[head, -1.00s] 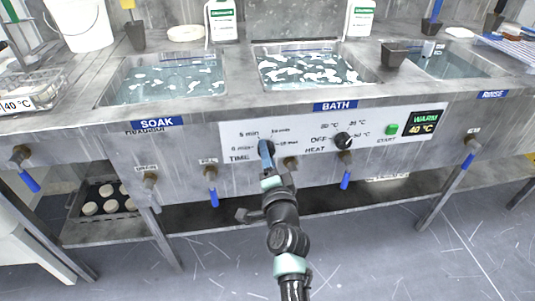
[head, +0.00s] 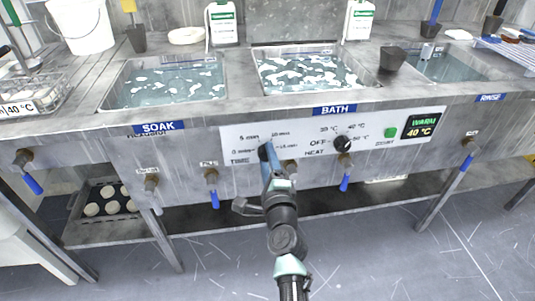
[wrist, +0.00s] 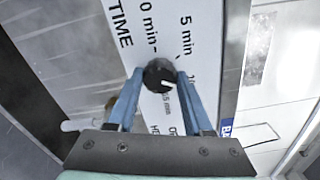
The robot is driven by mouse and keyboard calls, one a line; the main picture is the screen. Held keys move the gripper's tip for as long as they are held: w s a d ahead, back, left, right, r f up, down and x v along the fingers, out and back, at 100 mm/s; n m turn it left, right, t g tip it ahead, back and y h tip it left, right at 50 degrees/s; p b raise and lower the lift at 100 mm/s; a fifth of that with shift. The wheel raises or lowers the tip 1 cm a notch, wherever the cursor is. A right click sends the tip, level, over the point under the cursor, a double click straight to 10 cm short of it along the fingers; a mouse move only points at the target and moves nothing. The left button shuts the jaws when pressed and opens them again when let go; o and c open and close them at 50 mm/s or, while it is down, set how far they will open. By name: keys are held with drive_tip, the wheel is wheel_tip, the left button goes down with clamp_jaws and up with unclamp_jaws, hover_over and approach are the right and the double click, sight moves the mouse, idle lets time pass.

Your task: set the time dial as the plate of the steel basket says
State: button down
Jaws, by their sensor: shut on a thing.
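The black round time dial (wrist: 160,72) is on the white panel, between the blue fingers of my gripper (wrist: 161,78), which is shut on it. Its white mark points toward the lower right in the wrist view, on the side of the 10 and 15 min labels; which one it meets I cannot tell. In the head view my gripper (head: 265,151) hides most of the dial. The steel basket (head: 42,88) stands at the far left of the counter. Its plate (head: 16,108) shows "40 °C"; its left end is cut off by the picture edge.
The black heat dial (head: 342,143) and the green start button (head: 390,130) are to the right on the panel. The display (head: 420,126) reads WARM 40 °C. Taps with blue levers (head: 214,199) stick out below the basins.

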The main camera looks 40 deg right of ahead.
idle(0.4)
drive_tip(key=shift+c, duration=1.5)
unclamp_jaws()
drive_tip(key=p+v, duration=0.3)
drive_tip(key=v, duration=1)
